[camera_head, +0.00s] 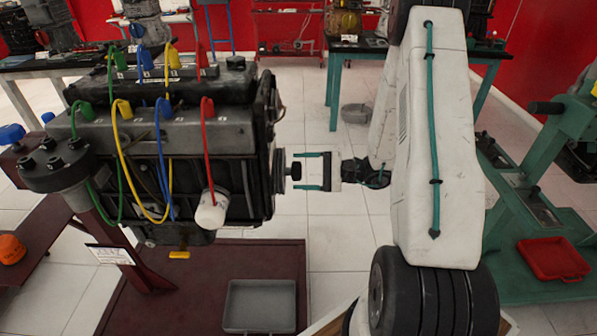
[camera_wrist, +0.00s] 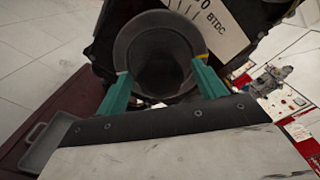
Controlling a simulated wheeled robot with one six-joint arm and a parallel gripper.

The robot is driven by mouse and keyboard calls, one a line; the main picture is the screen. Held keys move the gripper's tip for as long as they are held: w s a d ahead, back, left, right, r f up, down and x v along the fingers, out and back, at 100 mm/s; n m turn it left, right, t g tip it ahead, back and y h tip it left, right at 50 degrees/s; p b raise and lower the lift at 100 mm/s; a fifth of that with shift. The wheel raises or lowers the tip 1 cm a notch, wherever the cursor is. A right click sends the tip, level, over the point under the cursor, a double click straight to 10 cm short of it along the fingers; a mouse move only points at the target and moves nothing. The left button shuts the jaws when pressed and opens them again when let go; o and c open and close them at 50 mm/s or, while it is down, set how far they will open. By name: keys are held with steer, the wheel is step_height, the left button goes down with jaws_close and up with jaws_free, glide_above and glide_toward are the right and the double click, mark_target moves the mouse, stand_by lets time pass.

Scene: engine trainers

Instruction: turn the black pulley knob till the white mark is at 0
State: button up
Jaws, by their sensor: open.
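The black pulley knob (camera_head: 281,172) sticks out of the right side of the engine (camera_head: 180,140). In the wrist view the knob (camera_wrist: 160,58) is a dark round face with a lighter grey rim. My gripper (camera_head: 298,171) faces it from the right. Its two green fingers (camera_wrist: 162,85) are open, one on each side of the knob; I cannot tell if they touch it. A white scale plate (camera_wrist: 207,28) with "0" and "BTDC" stands above the knob. A small yellow spot (camera_wrist: 204,57) shows near the right fingertip. I cannot make out the white mark on the knob.
A grey tray (camera_head: 260,306) lies on the dark red stand base (camera_head: 205,270) below the engine. Coloured cables hang over the engine's front. A green stand with a red tray (camera_head: 553,259) is at the right. Pale floor lies between.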

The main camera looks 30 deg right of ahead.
steer(key=shift+w+a, duration=0.35)
steer(key=shift+a, duration=0.25)
steer(key=c, duration=1)
steer(key=shift+m, duration=0.3)
